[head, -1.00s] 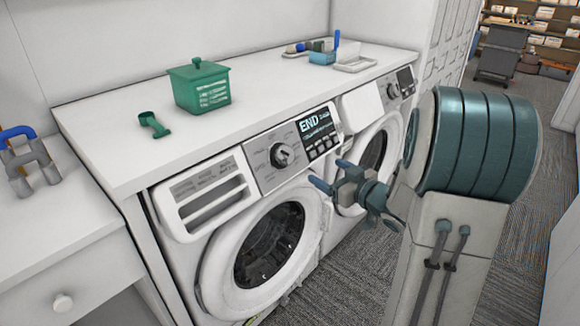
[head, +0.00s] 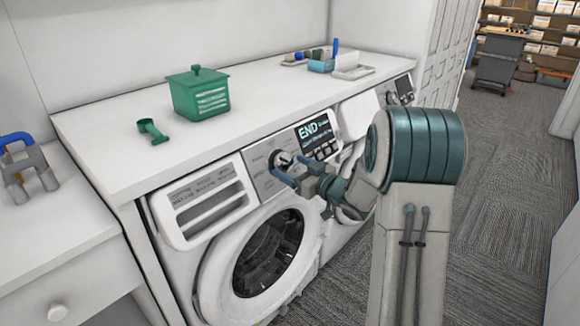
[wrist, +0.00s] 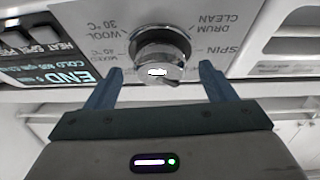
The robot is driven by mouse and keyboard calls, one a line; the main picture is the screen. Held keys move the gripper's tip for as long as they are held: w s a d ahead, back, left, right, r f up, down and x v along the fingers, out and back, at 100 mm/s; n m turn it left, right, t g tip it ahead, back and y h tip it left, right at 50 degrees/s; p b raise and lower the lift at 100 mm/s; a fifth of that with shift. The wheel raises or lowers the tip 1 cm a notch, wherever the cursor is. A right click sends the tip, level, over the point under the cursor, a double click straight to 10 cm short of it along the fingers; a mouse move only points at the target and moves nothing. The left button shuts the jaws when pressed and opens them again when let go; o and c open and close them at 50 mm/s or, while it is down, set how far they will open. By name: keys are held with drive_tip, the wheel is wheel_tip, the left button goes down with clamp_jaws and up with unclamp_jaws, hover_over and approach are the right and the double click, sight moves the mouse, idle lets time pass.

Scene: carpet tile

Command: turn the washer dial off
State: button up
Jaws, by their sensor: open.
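The washer dial (head: 281,160) is a silver round knob on the grey control panel of the near washer (head: 205,272). In the wrist view the dial (wrist: 160,52) sits centred just ahead of the fingertips, with printed program names around it. My gripper (head: 286,170) is open, its two blue fingers (wrist: 158,82) spread to either side of the dial's lower part. I cannot tell whether either finger touches the dial. In the head view the fingertips partly cover the dial. The display (head: 317,132) beside it reads END.
A green lidded box (head: 199,95) and a green scoop (head: 152,131) lie on the white countertop (head: 110,130). A second washer (head: 357,118) stands to the right. A tray and small blue items (head: 322,62) sit at the back. Carpet (head: 490,200) at right is clear.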

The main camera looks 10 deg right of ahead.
drive_tip(key=shift+w+a, duration=0.4)
drive_tip(key=shift+w, duration=0.2)
drive_tip(key=c, duration=1)
drive_tip(key=shift+m, duration=0.4)
drive_tip(key=m+h+p, duration=0.1)
drive_tip(key=m, duration=0.1)
drive_tip(key=m+t+h+p, duration=0.1)
drive_tip(key=m+h, duration=0.1)
drive_tip(key=m, duration=0.1)
drive_tip(key=shift+s+a+r+m, duration=0.15)
drive_tip(key=shift+a+m, duration=0.05)
drive_tip(key=shift+m, duration=0.1)
drive_tip(key=shift+a+m+h+p, duration=0.2)
drive_tip(key=shift+m+h+p, duration=0.8)
drive_tip(key=shift+m, duration=1.5)
drive_tip(key=shift+h, duration=0.4)
